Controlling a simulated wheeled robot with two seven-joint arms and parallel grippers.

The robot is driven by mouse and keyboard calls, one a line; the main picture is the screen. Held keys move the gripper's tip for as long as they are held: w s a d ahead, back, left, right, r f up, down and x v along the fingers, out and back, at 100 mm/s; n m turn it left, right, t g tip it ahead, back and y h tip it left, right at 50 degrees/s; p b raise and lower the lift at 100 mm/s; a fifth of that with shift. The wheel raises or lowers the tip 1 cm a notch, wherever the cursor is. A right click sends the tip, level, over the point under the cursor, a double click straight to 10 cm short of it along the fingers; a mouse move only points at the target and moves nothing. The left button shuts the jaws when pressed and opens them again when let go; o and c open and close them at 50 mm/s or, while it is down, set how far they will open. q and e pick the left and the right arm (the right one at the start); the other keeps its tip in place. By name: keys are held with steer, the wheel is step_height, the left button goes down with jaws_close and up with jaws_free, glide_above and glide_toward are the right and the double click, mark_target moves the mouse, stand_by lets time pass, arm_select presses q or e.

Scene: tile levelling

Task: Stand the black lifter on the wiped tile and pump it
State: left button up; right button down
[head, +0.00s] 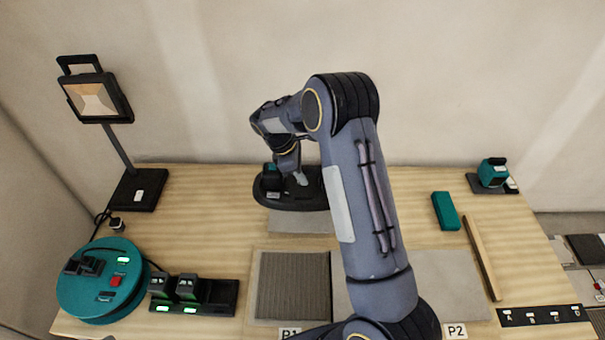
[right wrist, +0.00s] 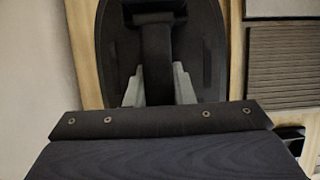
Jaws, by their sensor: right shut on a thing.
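The black lifter (head: 315,195) has an oval base and stands at the back middle of the table. In the head view its front edge borders or overlaps a grey tile (head: 300,222); I cannot tell whether it rests on it. My right gripper (head: 298,178) reaches down to the lifter and is shut on its upright part. The right wrist view shows its grey fingers (right wrist: 159,85) on either side of the black post above the oval base (right wrist: 110,45). Which tile is wiped is not clear. My left gripper is not in view.
A ribbed grey tile (head: 292,287) lies by the P1 label, a plain tile (head: 455,285) by P2. A teal round device (head: 100,280), a charger (head: 220,300) and a lamp (head: 140,190) are left. A teal block (head: 445,211) and wooden strip (head: 482,258) are right.

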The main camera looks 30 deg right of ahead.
mark_target(299, 183)
steer(key=shift+f+b, duration=1.95)
steer(key=shift+f, duration=1)
steer(key=shift+f+b, duration=0.55)
steer(key=shift+f, duration=0.25)
steer(key=c, duration=1.2)
jaws_free()
steer(key=shift+o, duration=0.2)
steer(key=p+v, duration=0.4)
steer(key=v, duration=0.3)
steer(key=shift+d+p, duration=0.15)
steer(key=shift+p, duration=0.15)
steer(key=shift+a+r, duration=0.25)
steer(key=shift+r, duration=0.2)
